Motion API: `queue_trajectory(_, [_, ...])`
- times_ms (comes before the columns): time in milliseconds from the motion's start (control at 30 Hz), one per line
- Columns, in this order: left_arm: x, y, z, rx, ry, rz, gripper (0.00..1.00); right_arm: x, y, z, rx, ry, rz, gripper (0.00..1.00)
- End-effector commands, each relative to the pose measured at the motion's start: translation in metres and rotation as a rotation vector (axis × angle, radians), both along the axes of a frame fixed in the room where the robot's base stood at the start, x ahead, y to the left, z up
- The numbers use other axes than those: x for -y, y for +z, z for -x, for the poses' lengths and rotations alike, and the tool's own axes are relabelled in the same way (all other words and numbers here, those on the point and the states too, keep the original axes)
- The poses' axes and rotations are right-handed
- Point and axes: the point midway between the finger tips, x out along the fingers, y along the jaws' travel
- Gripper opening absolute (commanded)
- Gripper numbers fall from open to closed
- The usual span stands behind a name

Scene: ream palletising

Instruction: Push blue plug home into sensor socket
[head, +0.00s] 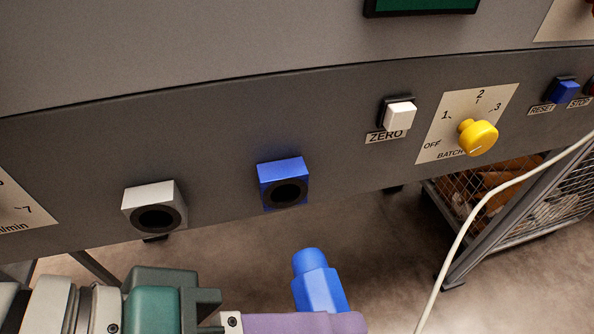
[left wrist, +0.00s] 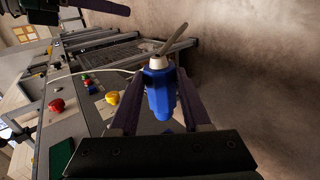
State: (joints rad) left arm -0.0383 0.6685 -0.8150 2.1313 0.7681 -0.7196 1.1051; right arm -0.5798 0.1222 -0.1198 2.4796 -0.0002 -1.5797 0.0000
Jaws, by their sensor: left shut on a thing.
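The blue plug (head: 319,286) is in the lower middle of the head view, its rounded nose tilted up toward the panel. My left gripper (head: 330,322) comes in from the lower left and is shut on the plug. In the left wrist view the plug (left wrist: 160,92) sits between the two fingers of my left gripper (left wrist: 158,108), with a cable end at its top. The blue socket (head: 284,184) is on the panel, above and slightly left of the plug, with a dark round opening. The plug is apart from it.
A white socket (head: 155,208) is left of the blue one. A white ZERO button (head: 399,116), a yellow batch knob (head: 477,137) and a blue RESET button (head: 564,91) are to the right. A pale cable (head: 478,206) hangs at the right, before a wire cage (head: 490,195).

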Motion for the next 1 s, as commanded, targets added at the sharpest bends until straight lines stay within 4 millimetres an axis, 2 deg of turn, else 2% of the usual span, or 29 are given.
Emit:
queue_trajectory(267, [0.000, 0.002, 0.000, 0.000, 0.000, 0.000, 0.00, -0.001, 0.003, 0.000, -0.001, -0.003, -0.004, 0.41])
queue_trajectory(433, [0.000, 0.005, 0.000, -0.002, 0.002, -0.002, 0.00, -0.001, 0.014, 0.000, -0.001, -0.003, -0.005, 0.41])
queue_trajectory(533, [-0.004, -0.001, -0.011, 0.004, 0.001, -0.003, 0.00, -0.001, 0.006, 0.000, 0.001, -0.003, -0.005, 0.41])
queue_trajectory(1000, [-0.017, 0.000, -0.051, 0.002, 0.000, -0.003, 0.00, -0.001, -0.008, 0.000, -0.001, -0.003, -0.005, 0.41])
